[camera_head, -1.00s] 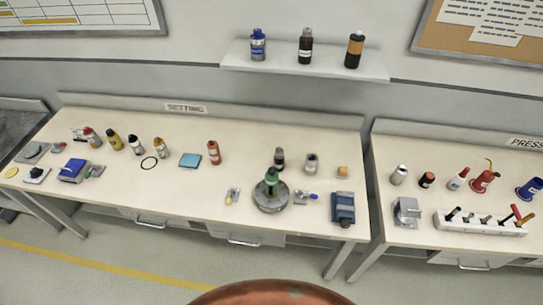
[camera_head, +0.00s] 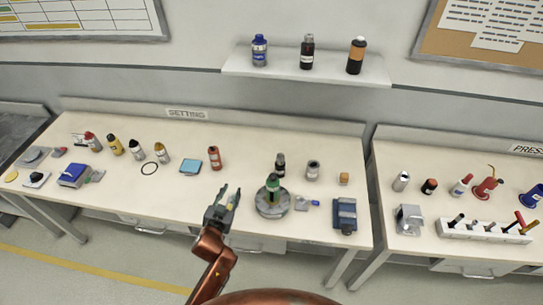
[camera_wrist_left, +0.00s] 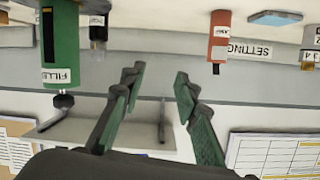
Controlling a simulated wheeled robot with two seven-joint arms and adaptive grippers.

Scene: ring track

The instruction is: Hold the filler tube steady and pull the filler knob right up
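The filler tube (camera_head: 272,185) is a green upright cylinder on a round grey base (camera_head: 272,210). It also shows upside down in the left wrist view (camera_wrist_left: 62,45) with a white label, at the left edge. The dark filler knob (camera_wrist_left: 64,101) sticks out of the tube's top end on a short rod. My left gripper (camera_head: 231,190) is just left of the tube, apart from it. In the left wrist view its two green-padded fingers (camera_wrist_left: 157,82) are spread, with nothing between them. My right gripper is not in view.
A red bottle (camera_head: 214,157) and blue pad (camera_head: 190,166) are farther left.

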